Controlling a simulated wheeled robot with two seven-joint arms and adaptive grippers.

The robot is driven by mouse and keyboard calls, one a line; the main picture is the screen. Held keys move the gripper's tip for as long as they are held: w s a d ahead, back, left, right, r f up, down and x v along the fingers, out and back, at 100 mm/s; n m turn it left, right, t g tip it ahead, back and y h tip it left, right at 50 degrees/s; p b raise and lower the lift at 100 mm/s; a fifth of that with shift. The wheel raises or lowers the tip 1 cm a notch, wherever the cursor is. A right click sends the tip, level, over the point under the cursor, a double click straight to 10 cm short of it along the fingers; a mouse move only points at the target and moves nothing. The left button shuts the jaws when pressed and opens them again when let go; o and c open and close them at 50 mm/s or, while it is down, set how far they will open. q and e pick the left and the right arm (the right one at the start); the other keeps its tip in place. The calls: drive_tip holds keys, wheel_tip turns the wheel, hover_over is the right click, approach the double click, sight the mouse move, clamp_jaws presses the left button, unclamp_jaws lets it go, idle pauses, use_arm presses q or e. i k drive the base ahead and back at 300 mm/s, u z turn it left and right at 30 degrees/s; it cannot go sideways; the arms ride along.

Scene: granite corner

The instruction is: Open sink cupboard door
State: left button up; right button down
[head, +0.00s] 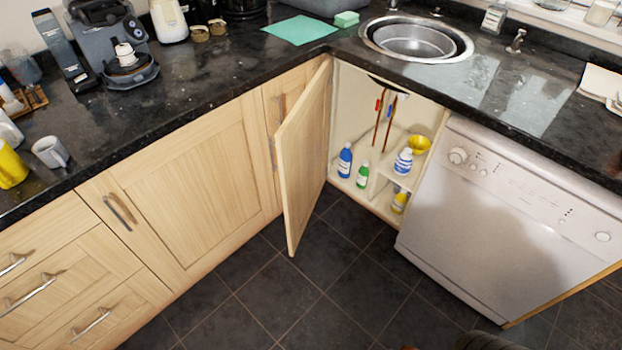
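The sink cupboard door (304,160) is a pale wooden panel. It stands wide open, swung out to the left of the cupboard and over the floor. The sink cupboard (345,105) lies open below the round sink (415,42), and its inside shows. Inside are a blue bottle (345,160), a green bottle (362,176), a white and blue bottle (403,162) and a yellow bowl (419,145). Neither of my grippers can be seen in the head view, and nothing is seen touching the door.
A white dishwasher (510,225) stands right of the cupboard. A closed wooden cupboard door (195,185) and drawers (75,290) line the left. The black worktop (215,75) holds a coffee machine (115,50) and mugs.

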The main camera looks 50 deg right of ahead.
sight(301, 141)
drive_tip(key=z, duration=0.85)
drive_tip(key=i, duration=0.95)
drive_tip(key=z, duration=0.4)
